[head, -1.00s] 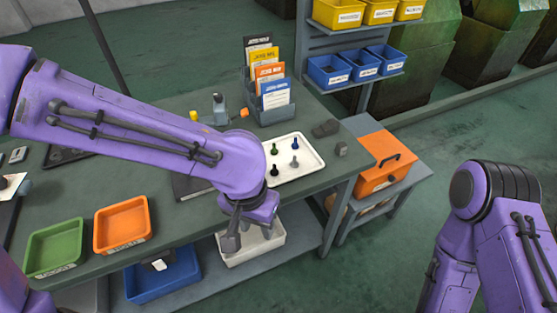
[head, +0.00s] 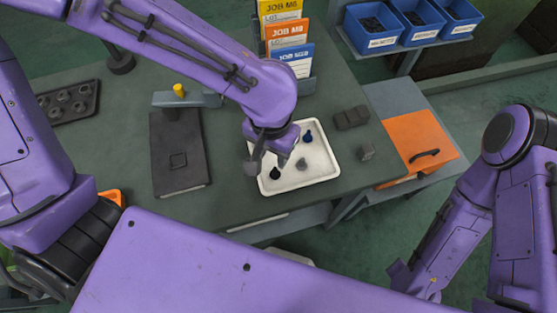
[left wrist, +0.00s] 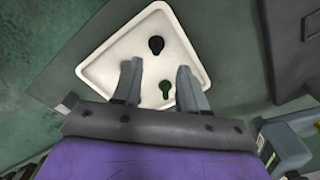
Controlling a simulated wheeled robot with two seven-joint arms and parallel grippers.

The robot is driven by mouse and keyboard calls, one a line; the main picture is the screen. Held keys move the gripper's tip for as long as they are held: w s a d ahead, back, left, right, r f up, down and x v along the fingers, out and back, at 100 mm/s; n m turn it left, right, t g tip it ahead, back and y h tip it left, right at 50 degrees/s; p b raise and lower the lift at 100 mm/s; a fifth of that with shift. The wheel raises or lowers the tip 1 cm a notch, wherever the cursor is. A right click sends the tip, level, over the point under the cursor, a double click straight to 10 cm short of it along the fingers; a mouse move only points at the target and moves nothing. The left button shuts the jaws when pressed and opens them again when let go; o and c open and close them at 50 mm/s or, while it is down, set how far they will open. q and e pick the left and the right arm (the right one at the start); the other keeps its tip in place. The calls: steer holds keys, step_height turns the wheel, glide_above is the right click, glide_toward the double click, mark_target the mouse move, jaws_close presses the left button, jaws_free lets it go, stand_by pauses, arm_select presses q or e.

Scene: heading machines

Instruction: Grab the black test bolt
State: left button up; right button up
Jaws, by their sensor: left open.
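The black test bolt (head: 274,173) stands in a white tray (head: 316,178) on the bench, near the tray's front left corner. It also shows in the left wrist view (left wrist: 156,45), just beyond the fingertips. My left gripper (head: 257,160) points down over the tray's left side, slightly left of and behind the black bolt. In the left wrist view its fingers (left wrist: 158,82) are apart and empty, with a green bolt (left wrist: 165,90) below the gap. A grey bolt (head: 301,164) and a blue bolt (head: 307,137) stand to the right. My right gripper is out of view.
A black flat pad (head: 178,155) lies left of the tray. A gauge with a yellow knob (head: 179,90) stands behind it. Job cards (head: 290,55) stand behind.

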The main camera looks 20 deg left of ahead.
mark_target(275, 169)
arm_select(q)
steer(key=shift+s+d+f, duration=0.1)
steer(key=shift+s+f, duration=0.7)
steer(key=shift+f, duration=0.1)
steer(key=f, duration=0.1)
steer(key=w+f, duration=0.1)
steer(key=f, duration=0.3)
steer(key=shift+w+d+f, duration=0.15)
steer(key=shift+w+d, duration=0.05)
steer(key=shift+w, duration=0.2)
steer(key=shift+s, duration=0.45)
steer(key=c, duration=0.3)
jaws_close()
steer(key=shift+w, duration=0.2)
